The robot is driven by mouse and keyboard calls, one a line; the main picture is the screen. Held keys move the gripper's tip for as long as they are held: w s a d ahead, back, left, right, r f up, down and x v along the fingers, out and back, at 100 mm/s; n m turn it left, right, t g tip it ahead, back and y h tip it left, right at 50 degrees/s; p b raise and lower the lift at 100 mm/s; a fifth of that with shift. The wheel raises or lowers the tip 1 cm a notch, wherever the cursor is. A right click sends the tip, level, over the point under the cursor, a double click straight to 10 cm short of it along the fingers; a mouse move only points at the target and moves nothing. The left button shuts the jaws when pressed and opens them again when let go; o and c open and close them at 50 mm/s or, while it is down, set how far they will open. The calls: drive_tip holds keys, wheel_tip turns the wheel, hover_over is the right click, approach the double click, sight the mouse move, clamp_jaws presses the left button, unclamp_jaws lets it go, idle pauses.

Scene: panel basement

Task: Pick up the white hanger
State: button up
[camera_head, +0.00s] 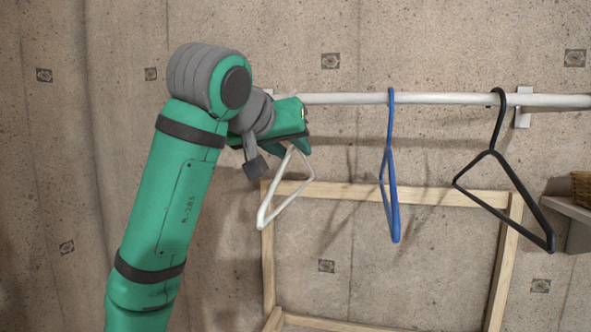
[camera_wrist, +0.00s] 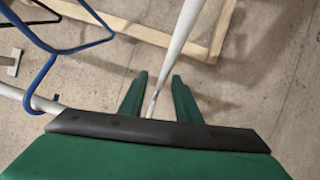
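The white hanger (camera_head: 280,205) hangs at the left end of the rail, its lower triangle visible below my gripper (camera_head: 298,150). Its hook is hidden behind the gripper in the head view. In the wrist view, the white hanger (camera_wrist: 178,45) runs as a pale bar between the two green fingers of my gripper (camera_wrist: 160,85). The fingers are apart, with a visible gap beside the bar. Whether either finger touches it is not clear.
A white rail (camera_head: 440,99) runs along the concrete wall. A blue hanger (camera_head: 391,180) and a black hanger (camera_head: 500,175) hang from it to the right. A wooden frame (camera_head: 345,190) stands below. A shelf with a basket (camera_head: 581,188) is at the far right.

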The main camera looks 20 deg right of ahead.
drive_tip(key=shift+w+d+f, duration=0.1)
drive_tip(key=shift+w+d, duration=0.05)
drive_tip(key=shift+w, duration=0.1)
drive_tip(key=shift+s, duration=0.1)
drive_tip(key=shift+c, duration=0.9)
clamp_jaws()
